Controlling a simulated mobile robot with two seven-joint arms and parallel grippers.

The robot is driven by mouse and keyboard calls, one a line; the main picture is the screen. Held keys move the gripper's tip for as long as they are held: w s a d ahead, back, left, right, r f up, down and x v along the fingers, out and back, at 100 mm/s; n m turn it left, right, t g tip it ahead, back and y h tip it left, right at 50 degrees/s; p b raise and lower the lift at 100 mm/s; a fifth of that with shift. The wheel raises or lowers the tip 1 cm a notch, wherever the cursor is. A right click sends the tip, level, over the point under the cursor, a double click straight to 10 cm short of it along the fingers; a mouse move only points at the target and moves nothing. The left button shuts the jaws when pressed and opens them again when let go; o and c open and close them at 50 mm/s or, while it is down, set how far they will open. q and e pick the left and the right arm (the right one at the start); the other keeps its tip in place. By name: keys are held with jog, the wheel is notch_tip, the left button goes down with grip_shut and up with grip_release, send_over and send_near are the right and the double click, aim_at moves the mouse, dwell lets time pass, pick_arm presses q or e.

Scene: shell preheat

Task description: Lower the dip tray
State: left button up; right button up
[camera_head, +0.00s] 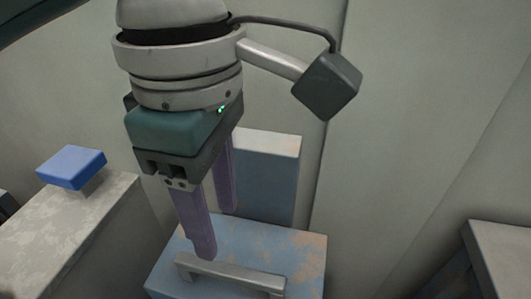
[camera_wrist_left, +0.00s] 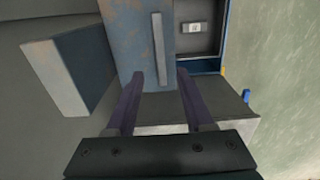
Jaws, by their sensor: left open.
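A worn blue box (camera_head: 300,252) with rust patches carries a grey bar handle (camera_head: 230,276) at the bottom of the head view. No part is marked as the dip tray, so I cannot tell if this box is it. My left gripper (camera_head: 216,234), with purple fingers, is open and points down over the box. In the left wrist view, the handle (camera_wrist_left: 158,50) lies in line with the gap between the two fingers (camera_wrist_left: 160,74). I cannot tell how far apart fingers and handle are. My right gripper is not in view.
A taller blue block (camera_head: 268,170) stands behind the box. A worn grey pedestal (camera_head: 90,225) with a blue block (camera_head: 72,167) stands left. A grey unit (camera_head: 502,255) is at right. In the left wrist view, a dark recess (camera_wrist_left: 200,52) with a small white piece (camera_wrist_left: 194,28) lies beside the handle.

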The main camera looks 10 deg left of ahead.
aim_at(228, 269)
pick_arm(q)
notch_tip(228, 269, down, 10)
jog(key=shift+r+b, duration=0.15)
jog(key=shift+b, duration=0.85)
grip_shut()
dwell(0.7)
